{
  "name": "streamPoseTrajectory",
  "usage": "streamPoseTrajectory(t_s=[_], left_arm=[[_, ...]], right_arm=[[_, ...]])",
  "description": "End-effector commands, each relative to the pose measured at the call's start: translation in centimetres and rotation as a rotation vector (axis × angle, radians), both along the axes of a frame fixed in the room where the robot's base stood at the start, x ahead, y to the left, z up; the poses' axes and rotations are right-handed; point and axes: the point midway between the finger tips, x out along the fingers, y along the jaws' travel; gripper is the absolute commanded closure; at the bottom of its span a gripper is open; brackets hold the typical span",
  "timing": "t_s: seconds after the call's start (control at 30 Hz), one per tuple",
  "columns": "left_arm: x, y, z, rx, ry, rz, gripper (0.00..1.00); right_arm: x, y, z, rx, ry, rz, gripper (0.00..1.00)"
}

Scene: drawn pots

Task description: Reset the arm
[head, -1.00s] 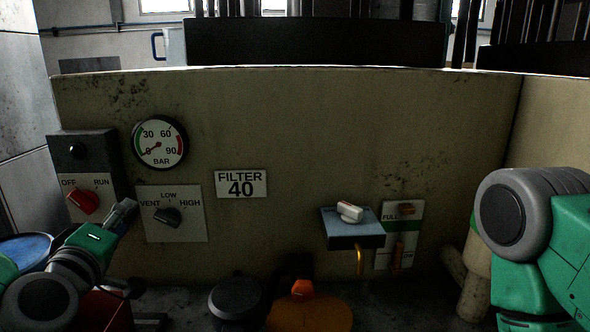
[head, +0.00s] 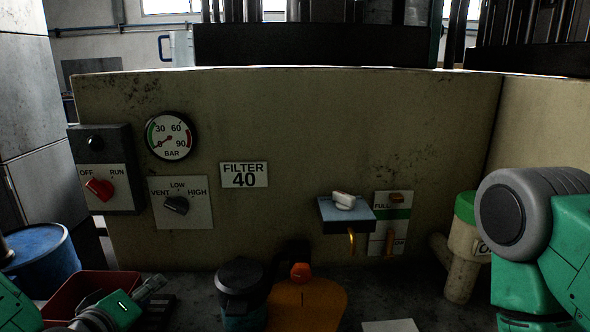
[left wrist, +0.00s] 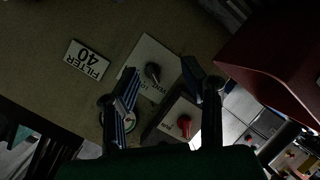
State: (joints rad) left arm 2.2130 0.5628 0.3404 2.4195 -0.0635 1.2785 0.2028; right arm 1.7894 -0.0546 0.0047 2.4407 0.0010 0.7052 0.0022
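My left arm comes in at the lower left of the head view. Its gripper (head: 153,287) is low, in front of the panel wall and beside a red bin (head: 75,293), holding nothing that I can see. In the left wrist view, the gripper's two fingers (left wrist: 161,72) stand well apart with nothing between them touching. Beyond them show the black selector knob (left wrist: 153,73) and the red knob (left wrist: 184,122), both clear of the fingers. My right arm stands at the right edge of the head view; its gripper is out of the picture.
The beige wall carries the red OFF/RUN knob (head: 99,189), VENT/LOW/HIGH selector (head: 176,205), gauge (head: 169,136), FILTER 40 sign (head: 244,175) and a small shelf with a white handle (head: 344,201). A blue barrel (head: 43,258), dark pot (head: 240,283) and orange object (head: 306,302) stand low.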

Motion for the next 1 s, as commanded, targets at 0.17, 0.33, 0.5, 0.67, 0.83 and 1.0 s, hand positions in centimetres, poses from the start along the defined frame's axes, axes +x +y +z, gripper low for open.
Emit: streamPoseTrajectory(t_s=[0.17,0.33,0.5,0.67,0.83,1.0], left_arm=[[-4.3,-1.2,-8.1,0.123,0.226,-0.123,0.62],[-12.7,-1.4,-17.4,0.286,0.543,-0.304,0.62],[-21.2,0.0,-23.1,0.413,0.811,-0.463,0.62],[-28.0,1.7,-25.8,0.504,1.016,-0.588,0.62],[-30.9,2.7,-28.9,0.560,1.106,-0.660,0.62],[-29.9,2.3,-32.4,0.585,1.082,-0.676,0.62]], right_arm=[[0.0,0.0,0.0,0.000,0.001,0.000,0.62],[0.0,0.0,0.0,0.000,0.000,0.000,0.62],[0.0,0.0,0.0,0.000,0.000,0.000,0.62],[0.0,0.0,0.0,0.000,0.000,0.000,0.62],[0.0,0.0,-2.3,0.000,-0.001,0.000,0.62],[-0.1,0.0,-6.1,0.000,0.001,0.000,0.62]])
